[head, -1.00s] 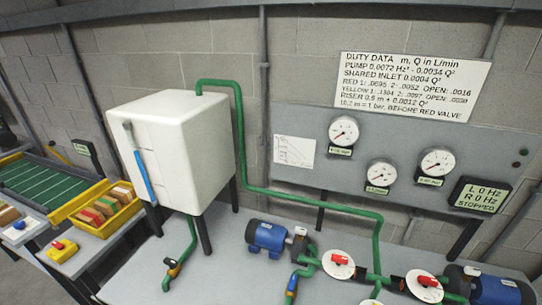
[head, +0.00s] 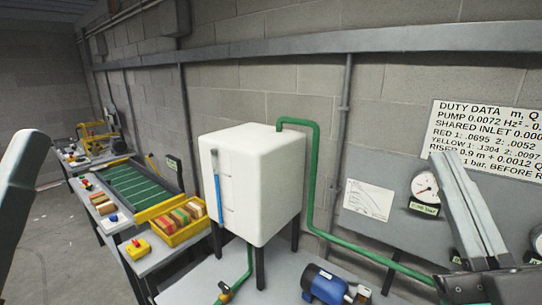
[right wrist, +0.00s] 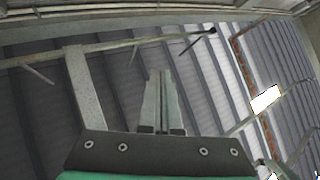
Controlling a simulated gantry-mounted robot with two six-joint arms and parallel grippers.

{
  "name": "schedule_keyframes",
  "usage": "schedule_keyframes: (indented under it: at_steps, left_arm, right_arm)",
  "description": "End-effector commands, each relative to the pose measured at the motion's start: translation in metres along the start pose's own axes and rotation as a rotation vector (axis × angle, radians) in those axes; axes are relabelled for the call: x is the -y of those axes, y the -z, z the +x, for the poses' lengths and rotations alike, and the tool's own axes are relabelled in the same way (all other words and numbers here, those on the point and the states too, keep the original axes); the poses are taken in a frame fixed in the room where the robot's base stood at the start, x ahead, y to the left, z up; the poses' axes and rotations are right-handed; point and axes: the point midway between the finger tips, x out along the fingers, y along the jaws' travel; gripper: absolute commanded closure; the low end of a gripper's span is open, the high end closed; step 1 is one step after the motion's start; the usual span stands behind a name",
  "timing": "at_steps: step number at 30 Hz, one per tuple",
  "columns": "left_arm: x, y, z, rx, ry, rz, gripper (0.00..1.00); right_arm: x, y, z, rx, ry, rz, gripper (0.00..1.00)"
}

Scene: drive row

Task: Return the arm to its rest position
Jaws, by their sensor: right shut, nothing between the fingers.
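My right gripper (head: 452,162) is raised at the right of the head view, its grey fingers pointing up in front of the wall panel and hiding part of the gauges. In the right wrist view, its two fingers (right wrist: 161,75) lie together, shut with nothing between them, against the roof. A pale, rounded piece at the left edge of the head view looks like part of my left arm. My left gripper itself is not in view.
A white tank (head: 255,185) stands on legs on the grey bench, with a green pipe (head: 313,170) running from its top. A blue pump (head: 327,284) sits below. A yellow bin (head: 178,236) and a green conveyor (head: 140,187) are at left. The air above the bench's left part looks clear.

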Motion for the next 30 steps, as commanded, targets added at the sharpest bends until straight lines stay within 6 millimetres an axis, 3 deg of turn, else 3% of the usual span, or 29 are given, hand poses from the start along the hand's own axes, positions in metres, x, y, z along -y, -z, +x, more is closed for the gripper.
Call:
schedule_keyframes:
  at_steps: [1,3,4,6,7,9,18,23,30]
  left_arm:
    - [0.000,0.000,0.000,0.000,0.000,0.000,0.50]
    - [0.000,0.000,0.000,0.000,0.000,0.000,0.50]
    - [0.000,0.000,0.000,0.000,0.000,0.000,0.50]
    - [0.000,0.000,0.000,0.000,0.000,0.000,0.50]
    - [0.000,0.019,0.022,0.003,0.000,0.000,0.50]
    - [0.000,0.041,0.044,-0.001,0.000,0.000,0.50]
    - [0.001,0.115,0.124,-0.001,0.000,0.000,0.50]
    - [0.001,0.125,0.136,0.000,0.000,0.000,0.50]
    - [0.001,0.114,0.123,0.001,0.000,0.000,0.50]
  right_arm:
    - [-0.010,0.034,-0.003,-0.066,-0.020,0.059,1.00]
    - [-0.027,0.072,-0.015,-0.140,-0.045,0.177,1.00]
    - [-0.031,0.080,-0.024,-0.150,-0.044,0.258,1.00]
    - [-0.027,0.069,-0.024,-0.106,-0.024,0.444,1.00]
    - [-0.037,0.091,-0.003,-0.110,-0.025,0.432,1.00]
    - [-0.046,0.111,0.016,-0.110,-0.025,0.427,1.00]
    - [-0.080,0.184,0.088,-0.107,-0.026,0.424,1.00]
    - [-0.085,0.195,0.098,-0.107,-0.025,0.423,1.00]
    - [-0.080,0.183,0.087,-0.107,-0.025,0.423,1.00]
